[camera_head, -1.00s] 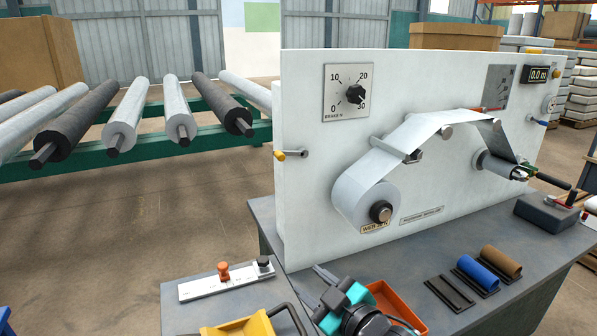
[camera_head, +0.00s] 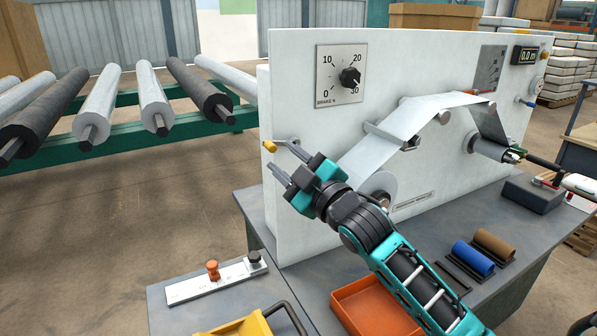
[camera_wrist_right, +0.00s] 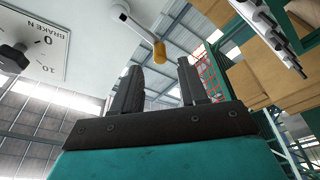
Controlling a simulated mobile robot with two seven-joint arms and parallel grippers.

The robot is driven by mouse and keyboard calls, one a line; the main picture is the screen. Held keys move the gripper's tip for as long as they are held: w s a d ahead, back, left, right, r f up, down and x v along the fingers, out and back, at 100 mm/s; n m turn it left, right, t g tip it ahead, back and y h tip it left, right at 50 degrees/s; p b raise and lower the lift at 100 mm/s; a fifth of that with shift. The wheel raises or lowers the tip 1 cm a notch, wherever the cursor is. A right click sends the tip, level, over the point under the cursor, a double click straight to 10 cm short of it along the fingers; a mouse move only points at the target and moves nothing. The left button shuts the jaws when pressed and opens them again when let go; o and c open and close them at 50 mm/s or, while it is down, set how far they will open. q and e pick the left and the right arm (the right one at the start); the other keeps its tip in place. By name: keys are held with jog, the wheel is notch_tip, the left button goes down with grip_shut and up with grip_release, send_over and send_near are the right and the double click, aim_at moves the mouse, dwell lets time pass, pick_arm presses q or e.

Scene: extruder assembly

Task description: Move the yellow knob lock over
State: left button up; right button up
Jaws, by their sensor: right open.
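The yellow knob (camera_head: 270,146) sits on the end of a short metal lever at the left edge of the white machine panel (camera_head: 300,110). My right gripper (camera_head: 281,157) is open and empty just below and to the right of the knob, its fingers pointing up and left toward the lever. In the right wrist view the yellow knob (camera_wrist_right: 160,52) shows just beyond the open fingertips (camera_wrist_right: 160,66), about between them. No contact is visible. My left gripper is not in view.
An orange tray (camera_head: 373,305) lies on the grey bench below my arm. Rollers (camera_head: 155,105) lie on a green rack at the left.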

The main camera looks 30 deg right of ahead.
aim_at(274, 148)
jog(key=x, duration=0.3)
jog(key=shift+w+b, duration=0.15)
jog(key=shift+b, duration=0.15)
jog(key=shift+w+p, duration=0.25)
jog(key=shift+p, duration=0.1)
jog(key=shift+c, duration=0.3)
jog(key=c, duration=0.6)
jog(key=shift+r, duration=0.15)
